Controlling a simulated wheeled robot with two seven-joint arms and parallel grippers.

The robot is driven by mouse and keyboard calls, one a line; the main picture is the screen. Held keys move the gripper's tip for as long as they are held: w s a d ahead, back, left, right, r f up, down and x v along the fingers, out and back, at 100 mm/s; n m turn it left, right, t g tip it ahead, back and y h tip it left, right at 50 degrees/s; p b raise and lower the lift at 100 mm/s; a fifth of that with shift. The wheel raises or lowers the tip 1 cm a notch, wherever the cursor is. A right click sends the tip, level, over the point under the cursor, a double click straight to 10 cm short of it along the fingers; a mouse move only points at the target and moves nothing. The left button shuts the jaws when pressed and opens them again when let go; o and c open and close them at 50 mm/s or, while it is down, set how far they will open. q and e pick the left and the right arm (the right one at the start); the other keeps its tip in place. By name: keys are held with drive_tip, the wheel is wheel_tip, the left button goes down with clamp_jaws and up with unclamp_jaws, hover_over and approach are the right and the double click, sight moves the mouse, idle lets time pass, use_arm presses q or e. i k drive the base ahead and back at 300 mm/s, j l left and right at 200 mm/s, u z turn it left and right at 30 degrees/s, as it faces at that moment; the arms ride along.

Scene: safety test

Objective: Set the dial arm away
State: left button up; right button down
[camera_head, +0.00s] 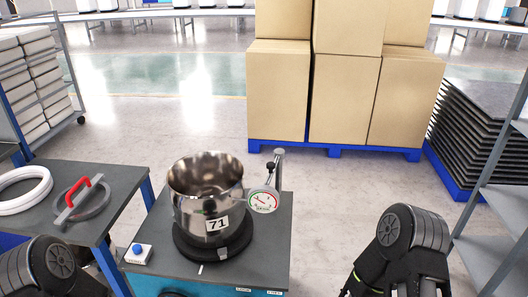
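A dial arm stands at the right of the workstation, with a round dial gauge (263,200) on a grey upright post (278,168). The gauge face is close against the right side of a shiny metal pot (205,185) labelled 71; I cannot tell whether they touch. The pot is open at the top and sits on a black round base (213,250) on the grey bench top (270,240). Parts of my arms show at the lower left and lower right. Both my grippers are out of view.
A small box with a blue button (137,252) sits at the bench's front left. Stacked cartons (345,100) stand behind. A grey shelf (500,215) stands right.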

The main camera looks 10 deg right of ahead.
sight(264, 199)
drive_tip(key=i+j+u, duration=0.15)
drive_tip(key=u, duration=0.25)
drive_tip(key=i+j+u, duration=0.2)
drive_tip(key=u, duration=0.15)
